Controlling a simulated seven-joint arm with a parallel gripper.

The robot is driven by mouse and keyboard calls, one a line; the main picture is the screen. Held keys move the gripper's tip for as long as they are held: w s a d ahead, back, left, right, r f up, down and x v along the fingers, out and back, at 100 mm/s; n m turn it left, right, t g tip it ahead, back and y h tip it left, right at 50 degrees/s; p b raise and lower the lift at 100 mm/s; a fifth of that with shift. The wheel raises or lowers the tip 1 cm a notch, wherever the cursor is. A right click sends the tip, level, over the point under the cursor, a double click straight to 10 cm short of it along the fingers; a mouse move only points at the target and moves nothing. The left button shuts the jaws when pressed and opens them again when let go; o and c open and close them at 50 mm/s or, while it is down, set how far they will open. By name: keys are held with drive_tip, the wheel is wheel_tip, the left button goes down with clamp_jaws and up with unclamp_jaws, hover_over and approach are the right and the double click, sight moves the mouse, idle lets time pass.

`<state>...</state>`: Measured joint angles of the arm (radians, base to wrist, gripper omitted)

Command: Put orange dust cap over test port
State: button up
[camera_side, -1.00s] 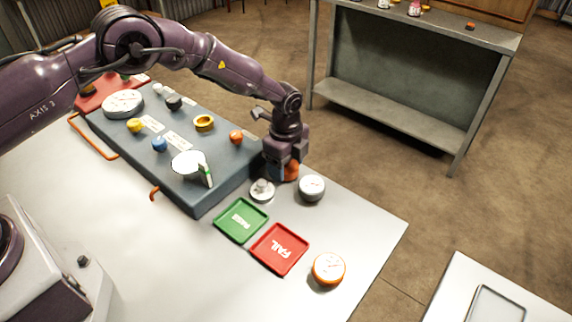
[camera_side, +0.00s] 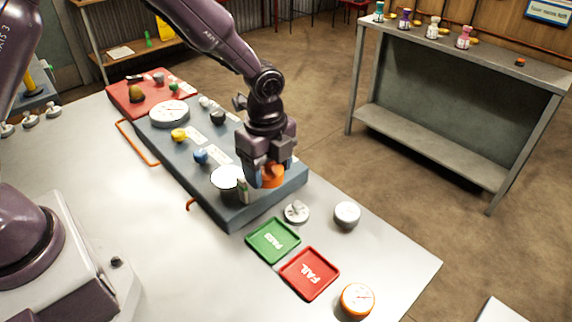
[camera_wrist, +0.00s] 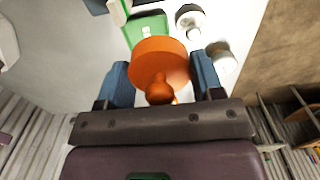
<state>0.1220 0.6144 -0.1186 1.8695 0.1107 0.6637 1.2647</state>
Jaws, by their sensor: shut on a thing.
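My gripper (camera_side: 262,172) is shut on the orange dust cap (camera_side: 273,176), a wide round cap with a small knob. In the wrist view my gripper (camera_wrist: 162,80) has one blue finger on each side of the orange cap (camera_wrist: 158,52). The cap is at the right end of the grey panel (camera_side: 240,214), just right of a white round dial (camera_side: 226,177). I cannot tell how high above the panel it is. My gripper hides that part of the panel, so I cannot make out the test port.
A green PASS tray (camera_side: 272,240) and a red FAIL tray (camera_side: 310,273) lie in front of the panel. Round gauges stand nearby: white (camera_side: 347,214) and orange-rimmed (camera_side: 357,300). Blue (camera_side: 201,156) and yellow (camera_side: 179,135) fittings stand on the panel.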

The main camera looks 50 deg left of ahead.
drive_tip(key=s+a+r, duration=0.2)
drive_tip(key=a+r, duration=0.2)
drive_tip(key=a, duration=0.4)
drive_tip(key=s+a+r, duration=0.3)
drive_tip(key=a+r, duration=0.2)
drive_tip(key=a, duration=0.4)
drive_tip(key=w+f, duration=0.3)
drive_tip(key=w, duration=0.1)
drive_tip(key=w+a+f, duration=0.1)
drive_tip(key=w+f, duration=0.2)
drive_tip(key=w, duration=0.2)
drive_tip(key=w+a+f, duration=0.1)
drive_tip(key=w+f, duration=0.3)
drive_tip(key=shift+w+a, duration=0.2)
drive_tip(key=shift+a, duration=0.05)
drive_tip(key=shift+w+f, duration=0.15)
drive_tip(key=shift+f, duration=0.05)
drive_tip(key=shift+w+f, duration=0.1)
drive_tip(key=shift+f, duration=1.55)
drive_tip(key=shift+f, duration=0.2)
